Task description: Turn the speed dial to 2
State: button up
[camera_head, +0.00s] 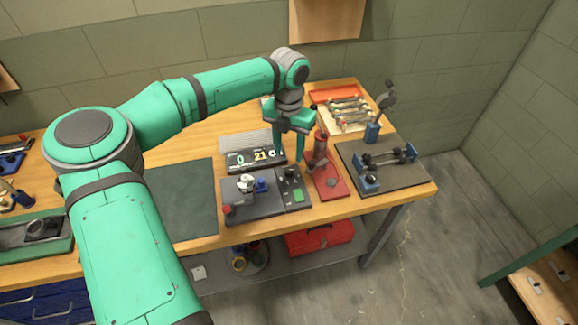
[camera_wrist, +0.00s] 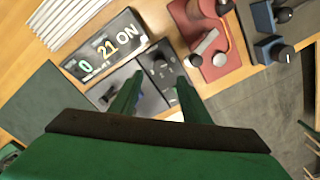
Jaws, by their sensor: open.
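A dark control panel (camera_head: 296,188) with small dark knobs and a green patch forms the right part of a grey unit on the bench. It also shows in the wrist view (camera_wrist: 157,59), partly behind my fingers. Which knob is the speed dial, and where it points, is too small to tell.
A red stand (camera_head: 328,180) with a post is close to the right of the panel. A dark plate (camera_head: 408,175) with blue-ended fixtures lies farther right. A dark green mat (camera_head: 182,200) lies bare at left. A red tray (camera_head: 333,95) stands at the back.

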aim_at(289, 170)
notch_tip(289, 170, down, 8)
jog(key=shift+r, duration=0.1)
dwell(0.4)
jog(key=c, duration=1)
